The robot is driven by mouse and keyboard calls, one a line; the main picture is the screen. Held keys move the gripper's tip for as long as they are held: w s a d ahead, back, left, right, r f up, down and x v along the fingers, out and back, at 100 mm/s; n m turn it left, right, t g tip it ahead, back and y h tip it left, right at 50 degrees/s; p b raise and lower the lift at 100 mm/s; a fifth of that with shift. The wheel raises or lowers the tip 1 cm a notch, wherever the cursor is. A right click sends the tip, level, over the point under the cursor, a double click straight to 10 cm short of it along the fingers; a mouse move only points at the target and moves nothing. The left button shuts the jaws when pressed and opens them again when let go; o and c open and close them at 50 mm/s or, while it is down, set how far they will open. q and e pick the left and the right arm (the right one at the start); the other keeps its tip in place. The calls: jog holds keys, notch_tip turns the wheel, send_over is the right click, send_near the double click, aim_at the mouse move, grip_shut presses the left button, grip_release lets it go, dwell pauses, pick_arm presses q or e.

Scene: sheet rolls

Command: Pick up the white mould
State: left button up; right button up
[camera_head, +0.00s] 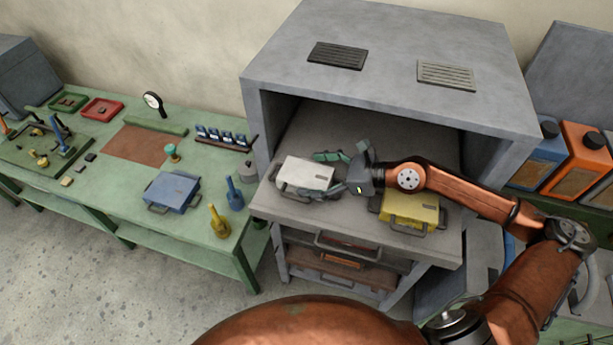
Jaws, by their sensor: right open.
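The white mould (303,174) sits on the grey shelf (283,208) at the front of the open cabinet. It is a pale block with handles at its ends. My right gripper (326,173) reaches in from the right. It is open, with one finger at the back right of the white mould and the other at its front right. I cannot tell whether the fingers touch it. A yellow mould (409,210) lies on the same shelf to the right, partly behind my right arm. My left gripper is not in view.
The grey cabinet (390,65) has a roof and side walls around the shelf. A green bench (120,190) at left bears a blue mould (172,192), a yellow-handled tool (219,222) and small parts. Blue and orange canisters (582,150) stand at right.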

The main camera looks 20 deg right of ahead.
jog(key=shift+a, duration=0.2)
jog(key=c, duration=2.1)
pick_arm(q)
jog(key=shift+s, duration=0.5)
pick_arm(e)
jog(key=shift+w+r, duration=0.15)
jog(key=shift+c, duration=0.4)
